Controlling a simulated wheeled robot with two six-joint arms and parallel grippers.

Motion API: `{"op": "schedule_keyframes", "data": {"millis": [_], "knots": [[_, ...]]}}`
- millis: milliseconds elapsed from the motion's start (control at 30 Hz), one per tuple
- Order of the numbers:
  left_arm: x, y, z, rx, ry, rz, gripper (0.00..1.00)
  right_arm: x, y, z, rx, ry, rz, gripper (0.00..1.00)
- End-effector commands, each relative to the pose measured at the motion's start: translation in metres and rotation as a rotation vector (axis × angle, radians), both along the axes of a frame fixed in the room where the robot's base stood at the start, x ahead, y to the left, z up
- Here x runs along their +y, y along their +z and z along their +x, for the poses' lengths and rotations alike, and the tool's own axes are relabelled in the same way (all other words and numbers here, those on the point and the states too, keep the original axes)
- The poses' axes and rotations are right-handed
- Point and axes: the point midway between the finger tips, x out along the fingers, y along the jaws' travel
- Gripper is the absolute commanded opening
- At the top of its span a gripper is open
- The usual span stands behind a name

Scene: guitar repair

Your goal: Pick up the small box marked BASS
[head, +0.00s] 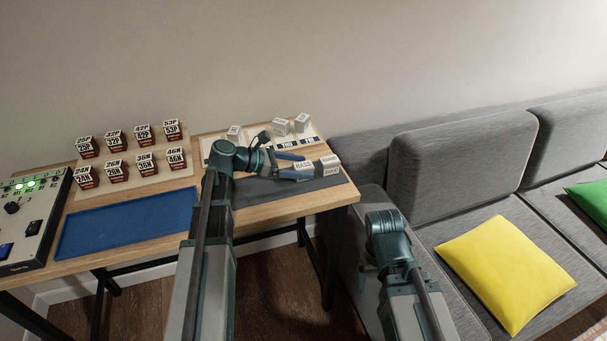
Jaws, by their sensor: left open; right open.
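The small white box marked BASS (303,165) sits on the dark grey mat (265,190) at the right end of the table. My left gripper (309,167) is open, with its two blue fingers reaching rightward around the box, one behind it and one in front. I cannot tell whether the fingers touch it.
Another white box (331,166) stands close right of BASS. A white board (316,138) with several light boxes is behind. A wooden board (119,185) with dark red boxes, a blue tray (130,222) and a control panel (40,215) are left. A grey sofa (455,155) stands right.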

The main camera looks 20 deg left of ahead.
Motion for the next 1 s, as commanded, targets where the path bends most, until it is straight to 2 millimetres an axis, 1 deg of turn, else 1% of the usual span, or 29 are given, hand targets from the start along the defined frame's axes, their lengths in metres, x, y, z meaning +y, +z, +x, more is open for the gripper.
{"op": "schedule_keyframes", "data": {"millis": [33, 100, 300, 367, 400, 767, 800, 1000], "knots": [[-0.0057, -0.0057, 0.0045, 0.000, -0.001, 0.000, 0.85, 0.0000, -0.0056, 0.0000, 0.000, 0.000, 0.000, 0.79], [-0.0097, -0.0064, 0.0068, 0.000, 0.000, 0.000, 0.85, 0.0000, -0.0064, 0.0000, 0.000, 0.000, 0.000, 0.79], [-0.0099, -0.0051, 0.0070, 0.000, 0.001, 0.000, 0.85, 0.0000, -0.0051, 0.0000, 0.000, 0.000, 0.000, 0.79], [-0.0098, -0.0051, 0.0069, 0.000, 0.001, 0.000, 0.76, 0.0000, -0.0051, 0.0000, 0.000, 0.000, 0.000, 0.79], [-0.0098, -0.0051, 0.0069, 0.000, 0.001, 0.000, 0.69, 0.0000, -0.0051, 0.0000, 0.000, 0.000, 0.000, 0.79], [-0.0096, -0.0051, 0.0068, 0.000, 0.001, 0.000, 0.04, 0.0000, -0.0051, 0.0000, 0.000, 0.000, 0.000, 0.79], [-0.0096, -0.0051, 0.0068, 0.000, 0.001, 0.000, 0.00, 0.0000, -0.0051, 0.0000, 0.000, 0.000, 0.000, 0.79], [-0.0096, -0.0050, 0.0068, 0.000, 0.001, 0.000, 0.00, 0.0000, -0.0051, 0.0000, 0.000, 0.000, 0.000, 0.79]]}}
